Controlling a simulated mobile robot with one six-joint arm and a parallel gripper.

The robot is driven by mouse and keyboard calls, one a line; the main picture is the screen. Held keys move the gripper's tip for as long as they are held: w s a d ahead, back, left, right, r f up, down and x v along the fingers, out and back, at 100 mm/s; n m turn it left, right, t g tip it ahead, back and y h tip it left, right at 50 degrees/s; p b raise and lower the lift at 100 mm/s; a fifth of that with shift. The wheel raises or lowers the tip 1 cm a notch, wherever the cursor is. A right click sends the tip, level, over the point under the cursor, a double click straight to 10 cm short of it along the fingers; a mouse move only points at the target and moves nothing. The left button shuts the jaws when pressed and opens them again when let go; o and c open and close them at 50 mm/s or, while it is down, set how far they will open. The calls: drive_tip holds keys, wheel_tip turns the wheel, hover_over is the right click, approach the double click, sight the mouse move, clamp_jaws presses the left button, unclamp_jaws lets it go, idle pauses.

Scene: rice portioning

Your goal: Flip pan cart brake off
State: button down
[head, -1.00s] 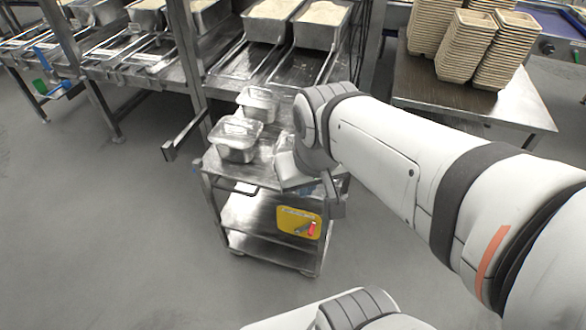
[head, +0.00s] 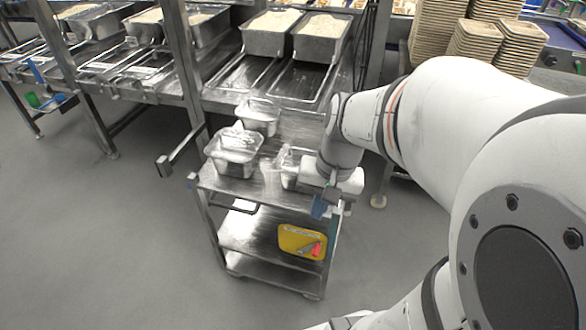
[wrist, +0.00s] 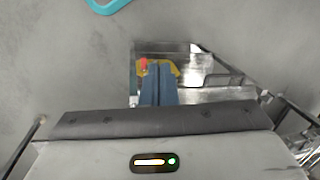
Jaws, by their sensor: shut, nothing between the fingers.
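The metal pan cart (head: 207,180) stands in the middle of the head view, with a top deck and lower shelves. A yellow brake plate (head: 288,241) with a red lever (head: 316,249) is on its near side, below the top. My gripper (head: 319,210) is at the cart's right front corner, above the plate and apart from it. In the wrist view my gripper's blue fingers (wrist: 160,82) lie together, empty. The red lever (wrist: 143,63) shows just past the fingertips, to their left, with yellow plate (wrist: 174,68) around it. The fingers hide part of the plate.
Several clear-covered metal pans (head: 236,152) sit on the cart top. A metal rack (head: 225,100) with rice pans stands behind. Stacked trays (head: 476,42) are at the back right. The floor (head: 110,230) left of the cart is clear. A teal object (wrist: 108,6) shows in the wrist view.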

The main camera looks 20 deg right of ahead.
drive_tip(key=w+d+f+m+t+y+b, duration=0.1)
drive_tip(key=d+f+m+b, duration=0.5)
drive_tip(key=f, duration=0.7)
drive_tip(key=w+d+f+m+t+y+b, duration=0.1)
drive_tip(key=d+f+m+t+y+b, duration=0.3)
drive_tip(key=f, duration=0.9)
drive_tip(key=w+d+f+m+t+y+b, duration=0.1)
drive_tip(key=d+f+m+y+b, duration=0.3)
drive_tip(key=d+f+m+b, duration=0.5)
wheel_tip(320, 180, down, 4)
drive_tip(key=shift+d+f+m+t, duration=0.15)
drive_tip(key=shift+d+m+t, duration=0.45)
drive_tip(key=shift+d, duration=0.4)
drive_tip(key=w+a+f+b, duration=0.2)
drive_tip(key=w+a+b, duration=0.1)
drive_tip(key=w+a, duration=0.4)
drive_tip(key=a, duration=0.3)
drive_tip(key=shift+a, duration=0.4)
drive_tip(key=shift+w, duration=0.1)
